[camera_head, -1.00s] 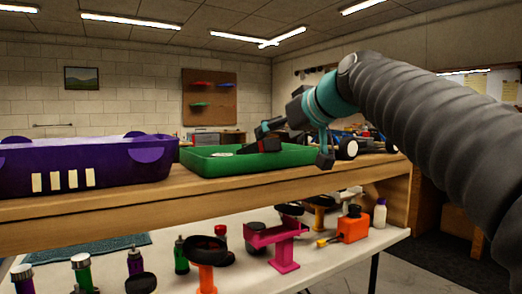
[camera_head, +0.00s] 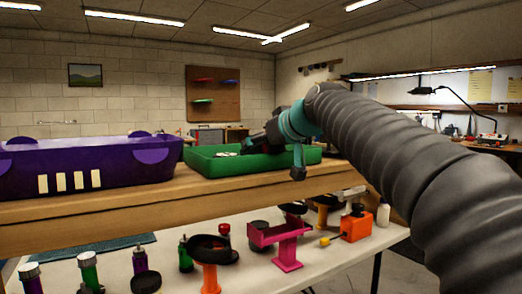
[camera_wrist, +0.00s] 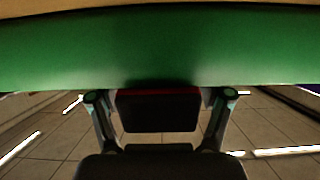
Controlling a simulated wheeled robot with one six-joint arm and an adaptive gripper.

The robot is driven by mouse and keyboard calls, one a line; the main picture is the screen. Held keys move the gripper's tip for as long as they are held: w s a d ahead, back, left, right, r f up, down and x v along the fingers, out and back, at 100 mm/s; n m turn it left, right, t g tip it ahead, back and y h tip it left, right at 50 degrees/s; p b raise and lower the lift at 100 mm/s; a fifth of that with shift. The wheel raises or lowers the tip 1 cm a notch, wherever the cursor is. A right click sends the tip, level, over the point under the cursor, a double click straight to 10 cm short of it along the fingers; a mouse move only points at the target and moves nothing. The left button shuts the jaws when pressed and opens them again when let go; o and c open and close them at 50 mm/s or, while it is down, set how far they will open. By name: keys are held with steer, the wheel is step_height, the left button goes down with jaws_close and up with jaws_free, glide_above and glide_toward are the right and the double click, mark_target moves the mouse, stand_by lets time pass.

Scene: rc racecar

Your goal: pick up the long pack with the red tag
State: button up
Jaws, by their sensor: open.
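In the wrist view, a dark block with a red strip along its upper edge (camera_wrist: 158,113) sits between the two fingers of my gripper (camera_wrist: 161,97); it looks like the long pack with the red tag. My gripper is open, with a gap visible on each side of the block. The green tray (camera_wrist: 160,45) fills the upper part of that view. In the head view, my gripper (camera_head: 258,143) reaches down at the green tray (camera_head: 225,168). My own arm and the tray wall hide most of the fingers and the pack there.
A purple bin (camera_head: 85,170) stands left of the green tray on the wooden shelf (camera_head: 110,208). The white table below (camera_head: 340,255) holds several bottles, a pink stand (camera_head: 285,245) and an orange box (camera_head: 356,227). The tray wall is close around my gripper.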

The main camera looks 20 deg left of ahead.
steer(key=c, duration=1.4)
jaws_close()
steer(key=shift+r, duration=0.2)
